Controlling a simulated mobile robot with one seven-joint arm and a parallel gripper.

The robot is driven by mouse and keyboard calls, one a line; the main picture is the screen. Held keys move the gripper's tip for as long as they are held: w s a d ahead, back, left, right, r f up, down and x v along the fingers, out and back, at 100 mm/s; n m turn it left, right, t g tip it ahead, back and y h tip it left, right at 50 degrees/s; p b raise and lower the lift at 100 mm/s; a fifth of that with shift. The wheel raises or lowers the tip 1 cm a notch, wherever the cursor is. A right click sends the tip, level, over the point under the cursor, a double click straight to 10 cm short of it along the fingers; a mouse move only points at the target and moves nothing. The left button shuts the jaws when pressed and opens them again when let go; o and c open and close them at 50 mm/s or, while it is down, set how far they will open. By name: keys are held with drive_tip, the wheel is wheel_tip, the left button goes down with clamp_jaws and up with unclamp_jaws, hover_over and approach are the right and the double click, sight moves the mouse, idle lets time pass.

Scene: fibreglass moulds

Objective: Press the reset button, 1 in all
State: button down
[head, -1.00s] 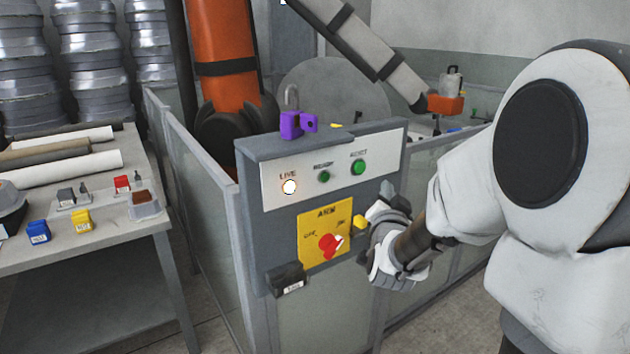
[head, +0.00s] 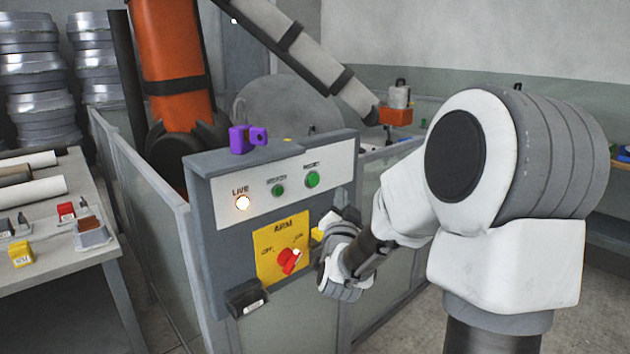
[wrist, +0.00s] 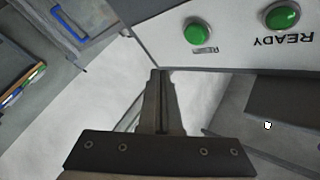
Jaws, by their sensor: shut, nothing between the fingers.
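The reset button (head: 312,179) is the right-hand green button on the white face of the grey control panel (head: 205,235) in the head view. In the wrist view, where the panel appears upside down, it is the left green button (wrist: 197,31), with its label partly legible. My gripper (head: 346,214) is beside the panel's right edge, below the button's height. Its fingers (wrist: 161,74) are shut together and empty, apart from the button. The exact gap to the panel is hard to judge.
The green ready button (head: 278,191) and lit live lamp (head: 242,202) share the panel face. Below is a yellow plate with a red knob (head: 289,261). A purple padlock (head: 247,139) is on top. A bench (head: 60,255) stands left; a low fence (head: 180,262) runs behind.

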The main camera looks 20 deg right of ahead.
sight(320, 179)
drive_tip(key=shift+w+a+b, duration=0.15)
drive_tip(key=shift+w+a, duration=0.2)
drive_tip(key=shift+w, duration=0.55)
drive_tip(key=shift+w+a+b, duration=0.1)
drive_tip(key=shift+w+a, duration=0.2)
drive_tip(key=shift+w, duration=0.6)
drive_tip(key=shift+w+a+b, duration=0.15)
drive_tip(key=shift+w+a, duration=0.2)
drive_tip(key=shift+w, duration=0.55)
drive_tip(key=shift+w+a+b, duration=0.15)
drive_tip(key=shift+w+b, duration=0.25)
drive_tip(key=shift+w+a, duration=0.15)
drive_tip(key=shift+w, duration=0.2)
idle(0.5)
drive_tip(key=shift+b, duration=0.3)
drive_tip(key=shift+s+d+b, duration=0.3)
drive_tip(key=shift+s+b, duration=0.05)
drive_tip(key=shift+s, duration=0.45)
